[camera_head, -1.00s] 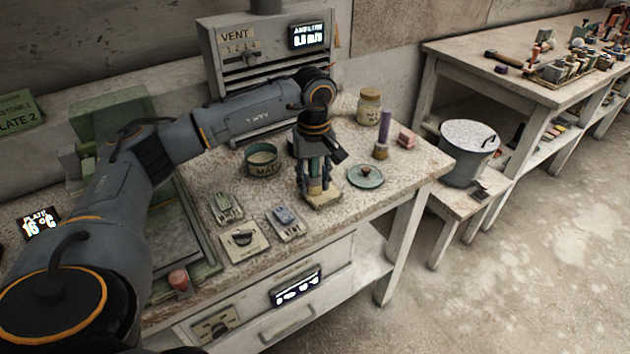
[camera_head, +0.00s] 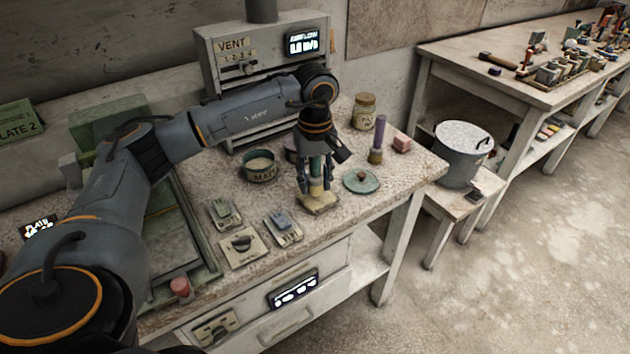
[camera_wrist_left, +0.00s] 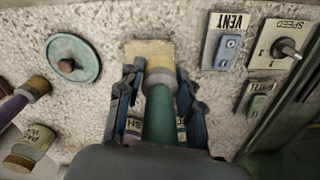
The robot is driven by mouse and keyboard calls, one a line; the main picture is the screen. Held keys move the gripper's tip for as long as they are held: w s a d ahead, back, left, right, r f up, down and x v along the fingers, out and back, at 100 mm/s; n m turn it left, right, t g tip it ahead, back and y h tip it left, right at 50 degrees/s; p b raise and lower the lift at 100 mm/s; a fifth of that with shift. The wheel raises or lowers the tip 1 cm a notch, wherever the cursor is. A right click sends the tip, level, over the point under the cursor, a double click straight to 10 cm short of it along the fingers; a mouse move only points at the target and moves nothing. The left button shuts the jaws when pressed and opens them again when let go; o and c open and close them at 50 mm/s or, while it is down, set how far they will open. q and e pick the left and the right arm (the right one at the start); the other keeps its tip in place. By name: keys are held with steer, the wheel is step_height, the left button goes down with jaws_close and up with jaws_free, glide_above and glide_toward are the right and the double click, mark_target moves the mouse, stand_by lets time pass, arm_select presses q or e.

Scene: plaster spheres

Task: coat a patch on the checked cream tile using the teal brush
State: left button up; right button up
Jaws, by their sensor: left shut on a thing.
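My left gripper (camera_head: 315,185) points down over the cream tile (camera_head: 320,206) on the stone-topped bench. It is shut on the teal brush (camera_head: 316,168), which is held roughly upright. In the left wrist view, the brush's teal handle (camera_wrist_left: 160,118) runs between the fingers (camera_wrist_left: 156,88) to a pale head at the tile (camera_wrist_left: 141,48). The brush head covers part of the tile, so its checks and any coating cannot be made out. The head appears to touch or nearly touch the tile; I cannot tell which. My right gripper is out of view.
A green pot (camera_head: 260,168) stands left of the gripper; a teal lid (camera_head: 361,180) lies to the right. Beyond are a purple-handled brush (camera_head: 377,143), a jar (camera_head: 364,111) and a pink block (camera_head: 401,144). Switch plates (camera_head: 283,228) lie in front. The vent box (camera_head: 262,62) stands behind.

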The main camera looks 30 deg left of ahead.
mark_target(315, 164)
arm_select(q)
steer(key=shift+r, duration=0.25)
steer(key=shift+r+p, duration=1.3)
steer(key=shift+r, duration=0.75)
steer(key=shift+f, duration=0.1)
steer(key=shift+d, duration=0.1)
